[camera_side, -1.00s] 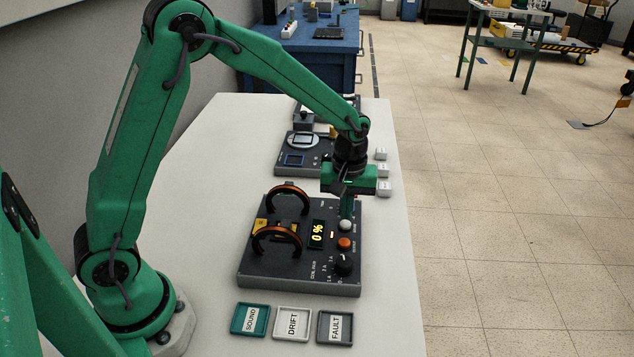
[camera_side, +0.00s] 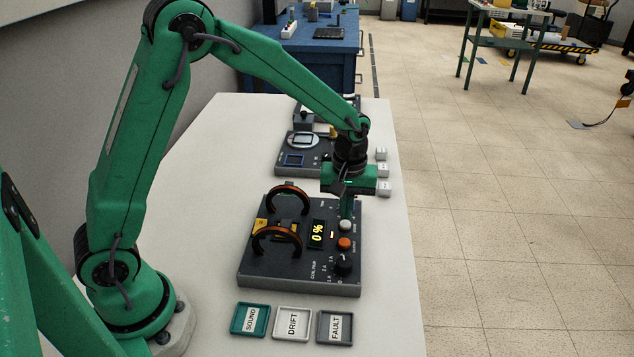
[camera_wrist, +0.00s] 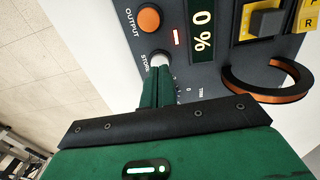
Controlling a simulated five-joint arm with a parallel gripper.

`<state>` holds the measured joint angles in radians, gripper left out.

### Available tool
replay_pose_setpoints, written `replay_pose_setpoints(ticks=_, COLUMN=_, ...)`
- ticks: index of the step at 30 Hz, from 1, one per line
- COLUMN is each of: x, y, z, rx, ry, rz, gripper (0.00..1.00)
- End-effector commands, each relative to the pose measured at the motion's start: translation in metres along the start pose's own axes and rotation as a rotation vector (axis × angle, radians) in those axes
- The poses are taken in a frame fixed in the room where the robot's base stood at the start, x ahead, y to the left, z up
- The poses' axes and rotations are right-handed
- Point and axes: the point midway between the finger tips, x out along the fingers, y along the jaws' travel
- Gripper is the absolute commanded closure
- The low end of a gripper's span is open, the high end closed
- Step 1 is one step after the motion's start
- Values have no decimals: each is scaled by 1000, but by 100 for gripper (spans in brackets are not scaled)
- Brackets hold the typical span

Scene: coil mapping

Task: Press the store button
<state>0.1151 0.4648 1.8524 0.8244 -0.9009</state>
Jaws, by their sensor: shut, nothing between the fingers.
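The store button (camera_side: 345,225) is a pale grey-white round button on the dark control box (camera_side: 262,275).
The orange output button (camera_side: 344,243) is close beside the store button, with a black knob (camera_side: 343,264) beyond it. The display (camera_side: 317,234) reads 0 %. Two orange-and-black rings (camera_side: 276,240) stand on the box. Trays marked SOUND (camera_side: 250,319), DRIFT (camera_side: 292,323) and FAULT (camera_side: 335,327) lie in front.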

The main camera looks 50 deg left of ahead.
Motion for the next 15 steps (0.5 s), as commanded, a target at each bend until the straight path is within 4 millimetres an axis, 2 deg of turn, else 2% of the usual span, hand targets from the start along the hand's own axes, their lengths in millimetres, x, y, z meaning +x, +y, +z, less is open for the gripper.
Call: replay_pose_setpoints(ticks=15, x=9, y=0, z=0, rx=0, ry=0, rz=0, gripper=100)
